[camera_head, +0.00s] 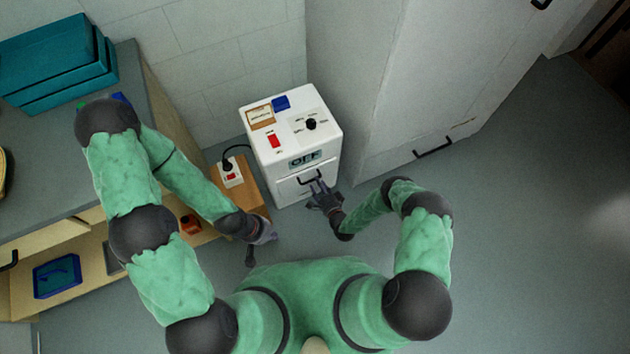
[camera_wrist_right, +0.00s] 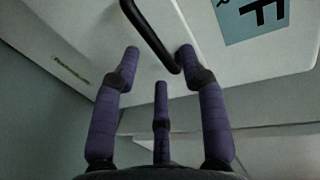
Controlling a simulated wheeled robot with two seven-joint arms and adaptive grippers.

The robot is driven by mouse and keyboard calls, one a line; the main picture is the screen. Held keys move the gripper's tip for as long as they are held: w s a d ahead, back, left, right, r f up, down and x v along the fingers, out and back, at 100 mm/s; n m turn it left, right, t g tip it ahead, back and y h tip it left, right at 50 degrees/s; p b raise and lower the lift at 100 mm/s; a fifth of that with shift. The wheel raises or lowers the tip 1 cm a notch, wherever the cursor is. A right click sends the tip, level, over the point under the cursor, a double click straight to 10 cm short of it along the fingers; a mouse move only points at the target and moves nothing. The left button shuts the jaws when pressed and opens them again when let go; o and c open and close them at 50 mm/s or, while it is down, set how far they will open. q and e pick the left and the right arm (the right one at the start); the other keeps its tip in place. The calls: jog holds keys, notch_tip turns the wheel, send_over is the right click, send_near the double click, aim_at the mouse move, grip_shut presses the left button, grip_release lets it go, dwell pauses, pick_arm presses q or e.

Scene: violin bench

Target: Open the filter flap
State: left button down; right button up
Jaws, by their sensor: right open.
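The white machine (camera_head: 285,130) stands on the floor beside the bench, with a dial, a red switch and an OFF label (camera_head: 305,159) on it. The filter flap (camera_head: 293,187) is on its lower front, with a black bar handle (camera_head: 309,178). It looks shut. My right gripper (camera_head: 320,188) is open at the handle. In the right wrist view its fingers (camera_wrist_right: 160,75) spread around the dark handle (camera_wrist_right: 150,35); one fingertip is close to the handle's end, and I cannot tell if it touches. My left gripper (camera_head: 265,232) hangs low by the bench; its fingers are too small to judge.
A grey-topped bench (camera_head: 150,110) with teal boxes (camera_head: 55,60) stands at the left. A power strip (camera_head: 231,172) with a plugged cable lies on a wooden block next to the machine. A tall pale cabinet (camera_head: 385,90) stands behind right. The floor at the right is clear.

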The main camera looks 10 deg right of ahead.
jog(key=shift+b+x, duration=0.45)
jog(key=shift+x, duration=1.35)
grip_shut()
